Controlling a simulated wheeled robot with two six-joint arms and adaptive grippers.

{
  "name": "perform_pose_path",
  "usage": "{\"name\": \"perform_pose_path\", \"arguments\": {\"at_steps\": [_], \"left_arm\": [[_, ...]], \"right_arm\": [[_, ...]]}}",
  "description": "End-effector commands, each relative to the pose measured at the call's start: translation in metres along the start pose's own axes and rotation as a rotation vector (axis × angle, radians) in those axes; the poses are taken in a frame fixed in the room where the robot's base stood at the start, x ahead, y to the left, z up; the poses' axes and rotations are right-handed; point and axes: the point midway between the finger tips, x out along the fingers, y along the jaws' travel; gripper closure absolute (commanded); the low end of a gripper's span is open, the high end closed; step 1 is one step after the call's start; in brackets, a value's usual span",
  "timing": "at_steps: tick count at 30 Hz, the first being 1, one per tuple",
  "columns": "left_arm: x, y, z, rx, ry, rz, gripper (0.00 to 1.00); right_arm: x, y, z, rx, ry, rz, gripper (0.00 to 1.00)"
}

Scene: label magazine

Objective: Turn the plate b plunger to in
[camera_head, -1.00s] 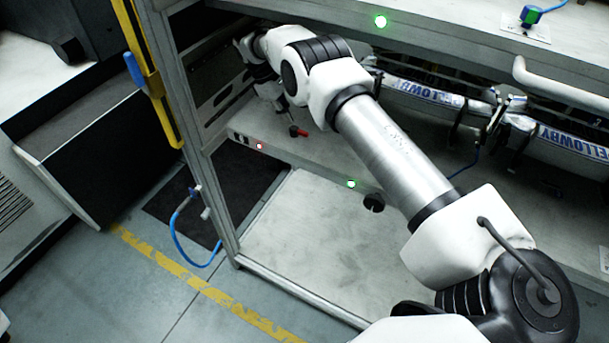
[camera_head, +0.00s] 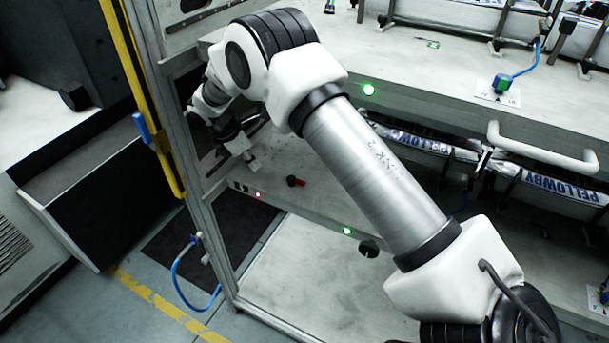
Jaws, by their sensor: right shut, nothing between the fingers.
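A blue-and-green knob (camera_head: 502,84) with a blue hose sits on a small white marked plate (camera_head: 486,94) on the upper shelf at right. A similar blue-topped part on a white plate (camera_head: 597,300) is cut off at the right edge. I cannot read which of them is plate b, nor the set position. My right gripper (camera_head: 253,164) is shut and empty at the far left end of the lower shelf. It is left of a red-and-black knob (camera_head: 296,181) and apart from it, far from the blue-topped knobs. My left gripper is out of view.
The upper shelf (camera_head: 440,75) has a white handle (camera_head: 540,149) at its front. Bundles with blue lettering (camera_head: 420,141) lie below it. A frame post (camera_head: 195,190) stands just left of my right gripper. The floor of the bay (camera_head: 300,262) is clear.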

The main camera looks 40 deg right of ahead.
Motion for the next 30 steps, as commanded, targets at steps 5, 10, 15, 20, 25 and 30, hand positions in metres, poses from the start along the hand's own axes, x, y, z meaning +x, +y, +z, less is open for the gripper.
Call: {"name": "perform_pose_path", "arguments": {"at_steps": [5,10,15,20,25,30], "left_arm": [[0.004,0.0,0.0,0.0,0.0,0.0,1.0],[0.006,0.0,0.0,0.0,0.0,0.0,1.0],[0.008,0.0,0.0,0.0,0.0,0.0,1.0],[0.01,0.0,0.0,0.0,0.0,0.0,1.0],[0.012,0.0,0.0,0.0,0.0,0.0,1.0],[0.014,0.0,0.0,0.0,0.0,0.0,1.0]], "right_arm": [[-0.009,-0.008,-0.009,0.019,0.019,-0.009,1.0],[0.022,-0.024,-0.028,0.082,0.071,-0.018,1.0],[0.053,-0.044,-0.048,0.151,0.122,-0.031,1.0],[0.08,-0.065,-0.064,0.223,0.166,-0.049,1.0],[0.108,-0.091,-0.082,0.313,0.213,-0.072,1.0],[0.132,-0.12,-0.097,0.409,0.254,-0.1,1.0]]}}
